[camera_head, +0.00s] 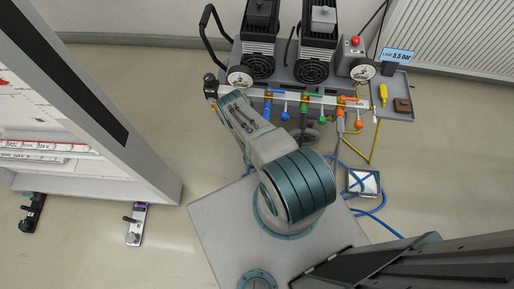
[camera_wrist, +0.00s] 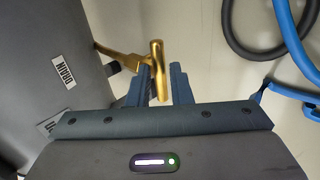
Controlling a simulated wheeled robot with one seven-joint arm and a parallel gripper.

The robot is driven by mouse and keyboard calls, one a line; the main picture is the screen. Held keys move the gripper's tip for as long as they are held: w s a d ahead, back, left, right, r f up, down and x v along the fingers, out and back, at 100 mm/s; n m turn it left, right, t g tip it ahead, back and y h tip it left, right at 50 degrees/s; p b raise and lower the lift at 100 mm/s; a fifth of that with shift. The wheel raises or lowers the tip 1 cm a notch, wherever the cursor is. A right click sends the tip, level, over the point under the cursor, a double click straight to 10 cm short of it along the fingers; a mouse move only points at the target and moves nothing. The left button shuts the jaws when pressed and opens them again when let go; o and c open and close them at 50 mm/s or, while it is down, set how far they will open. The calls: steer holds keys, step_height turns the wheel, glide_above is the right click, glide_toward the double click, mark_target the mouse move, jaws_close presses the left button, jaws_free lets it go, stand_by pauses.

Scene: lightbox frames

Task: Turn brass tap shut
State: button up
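The brass tap (camera_wrist: 157,58) shows in the wrist view as a gold stem coming from the grey tank, ending in a bar-shaped handle. My gripper (camera_wrist: 161,85) is open around this handle. The handle's lower part lies between the two fingers, close to the left finger, with a narrow gap to the right one. I cannot tell whether the left finger touches it. In the head view, my arm reaches to the left end of the compressor (camera_head: 290,75). The tap and my fingertips cannot be made out there.
A label reading DRAIN (camera_wrist: 64,70) is on the tank, upside down. Blue and black hoses (camera_wrist: 290,35) are at the right. The manifold (camera_head: 285,99) carries coloured valves. A tray (camera_head: 402,105) holds a yellow tool.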

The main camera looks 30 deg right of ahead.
steer(key=p+v, duration=0.2)
steer(key=v, duration=0.8)
steer(key=shift+r, duration=0.25)
steer(key=shift+s+a, duration=0.15)
